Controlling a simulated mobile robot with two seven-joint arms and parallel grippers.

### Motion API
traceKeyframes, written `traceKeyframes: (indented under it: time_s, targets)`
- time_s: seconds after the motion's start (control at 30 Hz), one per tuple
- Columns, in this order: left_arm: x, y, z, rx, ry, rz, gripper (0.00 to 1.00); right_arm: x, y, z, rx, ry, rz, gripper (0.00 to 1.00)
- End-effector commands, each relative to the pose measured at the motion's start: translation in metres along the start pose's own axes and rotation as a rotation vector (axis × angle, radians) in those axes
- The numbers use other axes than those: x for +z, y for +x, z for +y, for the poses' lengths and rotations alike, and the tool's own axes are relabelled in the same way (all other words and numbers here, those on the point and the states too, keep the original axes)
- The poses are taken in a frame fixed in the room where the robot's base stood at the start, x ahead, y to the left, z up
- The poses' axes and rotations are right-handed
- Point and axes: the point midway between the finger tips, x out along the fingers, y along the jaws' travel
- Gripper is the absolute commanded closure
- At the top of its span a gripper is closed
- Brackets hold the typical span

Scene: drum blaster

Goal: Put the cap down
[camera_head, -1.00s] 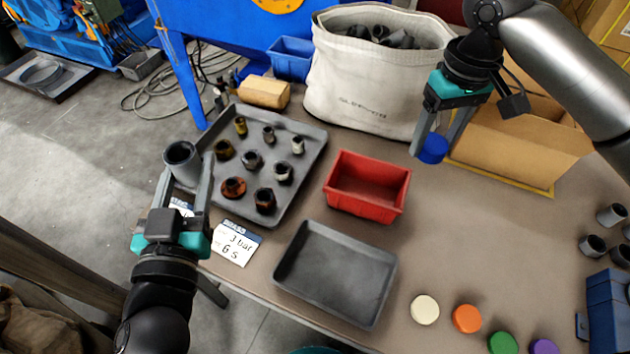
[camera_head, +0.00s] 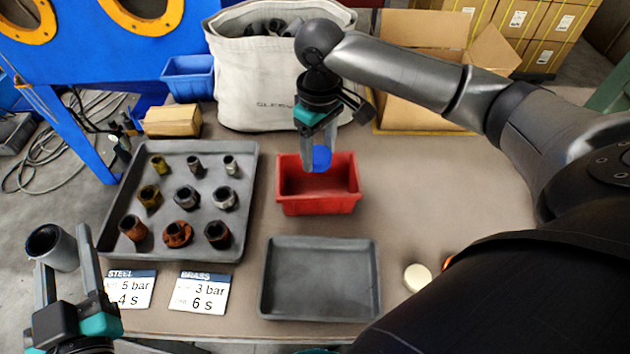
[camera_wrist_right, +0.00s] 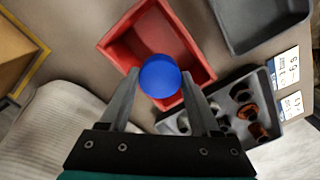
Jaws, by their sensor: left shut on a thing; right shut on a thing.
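My right gripper (camera_head: 318,158) is shut on a blue cap (camera_head: 322,158). In the head view it is over the back part of the red bin (camera_head: 318,203). In the right wrist view the blue cap (camera_wrist_right: 160,76) sits between the fingertips, with the red bin (camera_wrist_right: 128,38) behind it; its height above the bin is hard to tell. My left gripper (camera_head: 62,262) is shut on a grey cylindrical cup (camera_head: 52,249) at the far left. A cream cap (camera_head: 417,277) lies on the table (camera_head: 440,190); an orange cap (camera_head: 447,262) is mostly hidden by my right arm.
A dark tray (camera_head: 250,165) holds several metal fittings. An empty grey tray (camera_head: 320,280) lies in front of the red bin. A white bag (camera_head: 235,80), a cardboard box (camera_head: 420,115) and a blue bin (camera_head: 188,78) stand behind. Two cards (camera_head: 200,292) lie at the front.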

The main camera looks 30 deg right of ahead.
Motion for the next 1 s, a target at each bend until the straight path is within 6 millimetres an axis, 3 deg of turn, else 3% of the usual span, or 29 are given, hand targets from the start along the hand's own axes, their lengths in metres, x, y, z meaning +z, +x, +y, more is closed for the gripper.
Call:
traceKeyframes:
  time_s: [0.03,0.13,0.47,0.7,1.0]
  targets:
    - [0.007,0.0,0.0,0.0,0.0,0.003,1.0,0.001,0.018,0.0,-0.001,0.001,-0.003,0.92]
    - [0.013,0.0,0.0,0.0,0.0,0.003,1.0,0.0,0.038,0.0,0.0,0.0,-0.002,0.92]
    - [0.021,0.0,0.0,0.001,0.0,0.003,1.0,0.0,0.065,0.0,0.0,0.0,0.0,0.92]
    - [0.036,0.0,0.0,0.001,0.0,0.003,1.0,0.0,0.107,0.0,0.0,0.0,-0.001,0.92]
    - [0.037,0.0,0.0,0.001,0.0,0.003,1.0,-0.001,0.112,0.0,0.001,-0.001,0.002,0.92]
